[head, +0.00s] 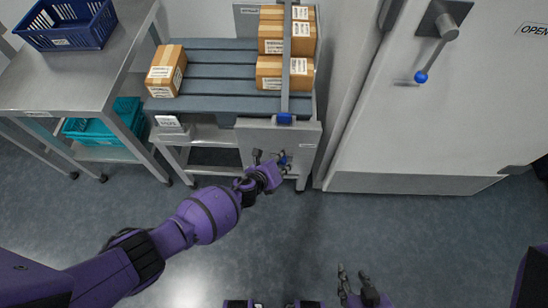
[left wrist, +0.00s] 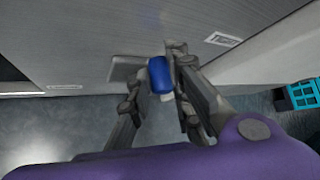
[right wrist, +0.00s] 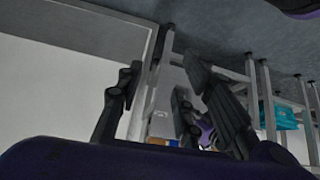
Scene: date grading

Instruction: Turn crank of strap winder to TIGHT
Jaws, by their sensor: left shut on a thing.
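The strap winder's grey panel (head: 252,134) is on the front of the slatted stand. Its crank has a blue handle (head: 282,157), which also shows in the left wrist view (left wrist: 160,76). My left gripper (head: 271,157) is at the panel's lower part, with its fingers closed around the blue handle. The crank arm is mostly hidden by the fingers. Small labels sit on the panel, one at its right (head: 307,146); their words are too small to read. My right gripper (head: 358,283) is empty, low in the head view, fingers apart.
A grey strap (head: 286,60) with a blue part crosses the slatted deck (head: 220,72), which carries several cartons. A steel table (head: 85,70) with a blue basket (head: 65,25) stands left. A white door (head: 440,130) with a blue-tipped lever is right. The floor in front is clear.

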